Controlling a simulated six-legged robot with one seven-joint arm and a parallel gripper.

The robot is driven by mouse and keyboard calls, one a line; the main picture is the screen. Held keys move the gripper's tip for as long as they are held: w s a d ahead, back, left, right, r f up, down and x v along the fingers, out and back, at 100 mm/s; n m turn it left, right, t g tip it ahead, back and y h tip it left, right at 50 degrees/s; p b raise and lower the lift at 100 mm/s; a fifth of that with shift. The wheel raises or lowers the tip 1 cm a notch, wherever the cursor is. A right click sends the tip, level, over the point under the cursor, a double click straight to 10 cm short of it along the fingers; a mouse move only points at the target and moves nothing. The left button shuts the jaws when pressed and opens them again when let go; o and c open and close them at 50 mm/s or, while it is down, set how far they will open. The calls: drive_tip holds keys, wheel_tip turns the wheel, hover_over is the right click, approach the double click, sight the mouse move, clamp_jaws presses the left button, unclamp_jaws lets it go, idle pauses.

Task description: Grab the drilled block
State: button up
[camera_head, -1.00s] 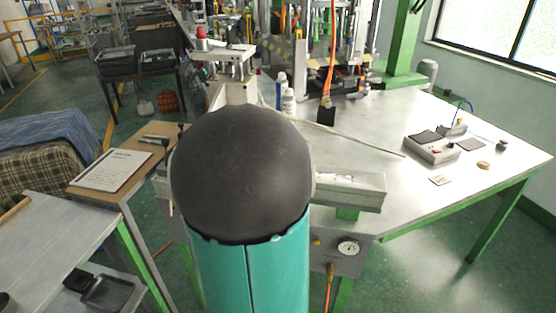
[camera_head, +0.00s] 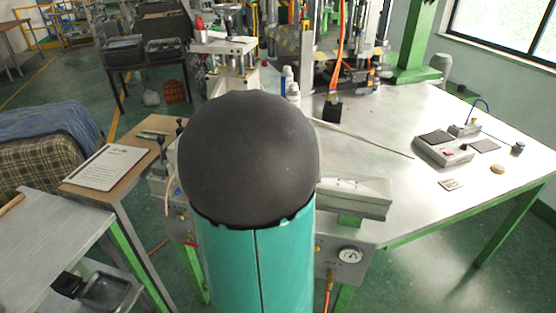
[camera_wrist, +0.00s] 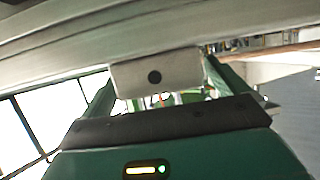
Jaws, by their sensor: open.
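In the wrist view, a pale grey block (camera_wrist: 178,72) with a dark round hole in its face shows at the far end of my gripper (camera_wrist: 158,80). The two green fingers are spread, one on each side of the block. I cannot tell whether either finger touches it. A long pale surface runs across the picture just above the block. In the head view, my own black and teal arm fills the middle and hides my gripper. I cannot make out the block there.
A metal worktable (camera_head: 400,130) stretches to the right, with a small control box (camera_head: 443,148) on it. White bottles (camera_head: 292,90) stand near its back. A clipboard (camera_head: 106,167) lies on a small table at left. A pressure gauge (camera_head: 350,255) sits below the table's front edge.

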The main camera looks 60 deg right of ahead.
drive_tip(key=shift+a+r, duration=0.1)
drive_tip(key=shift+a, duration=0.05)
drive_tip(key=c, duration=1.2)
drive_tip(key=shift+c, duration=0.5)
